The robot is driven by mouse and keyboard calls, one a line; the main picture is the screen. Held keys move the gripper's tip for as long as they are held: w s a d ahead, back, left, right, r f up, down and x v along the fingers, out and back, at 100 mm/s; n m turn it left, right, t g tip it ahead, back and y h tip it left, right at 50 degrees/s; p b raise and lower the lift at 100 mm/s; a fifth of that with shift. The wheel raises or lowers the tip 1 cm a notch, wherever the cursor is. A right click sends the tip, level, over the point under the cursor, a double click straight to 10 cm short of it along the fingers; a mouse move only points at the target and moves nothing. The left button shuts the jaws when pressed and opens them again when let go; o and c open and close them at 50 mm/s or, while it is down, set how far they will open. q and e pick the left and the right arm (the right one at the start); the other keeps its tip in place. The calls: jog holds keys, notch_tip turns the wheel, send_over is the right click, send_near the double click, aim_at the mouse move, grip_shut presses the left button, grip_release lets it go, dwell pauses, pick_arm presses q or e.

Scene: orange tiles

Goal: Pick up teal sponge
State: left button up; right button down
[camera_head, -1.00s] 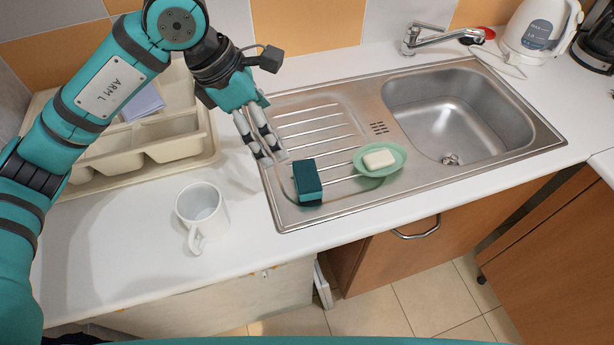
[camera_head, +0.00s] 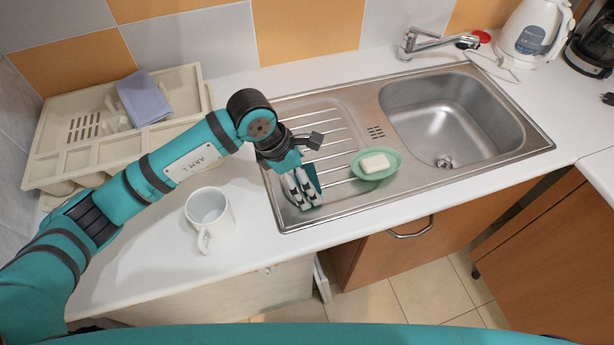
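The teal sponge (camera_head: 313,176) is on the steel drainboard, left of the green soap dish (camera_head: 366,174). My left gripper (camera_head: 303,196) is right at the sponge, with its fingers pointing down over it and hiding most of it. Only a dark teal part shows beside the fingers. I cannot tell whether the fingers are closed on the sponge or still apart around it. My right gripper is not in view.
A white mug (camera_head: 209,218) stands on the counter beneath my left arm. A bar of soap (camera_head: 375,163) lies in the dish. The sink basin (camera_head: 450,115) is to the right. A beige tray (camera_head: 60,150) with a bluish cloth (camera_head: 143,99) is at the back left.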

pick_arm(q)
jog(key=shift+x, duration=1)
jog(key=c, duration=0.7)
jog(key=shift+c, duration=0.2)
jog(key=shift+r, duration=0.1)
jog(key=shift+r+b, duration=0.35)
jog(key=shift+r, duration=0.15)
notch_tip(320, 180, up, 2)
jog(key=shift+r+b, duration=0.15)
jog(key=shift+b, duration=0.45)
jog(key=s+d+b, duration=0.2)
jog(key=s+d, duration=0.2)
jog(key=s, duration=0.2)
jog(key=s+d+r+b, duration=0.1)
jog(key=s+d+b, duration=0.1)
jog(key=s+d, duration=0.2)
jog(key=s, duration=0.3)
jog(key=shift+s+d+r, duration=0.2)
jog(key=shift+d+r, duration=0.1)
jog(key=shift+d, duration=0.1)
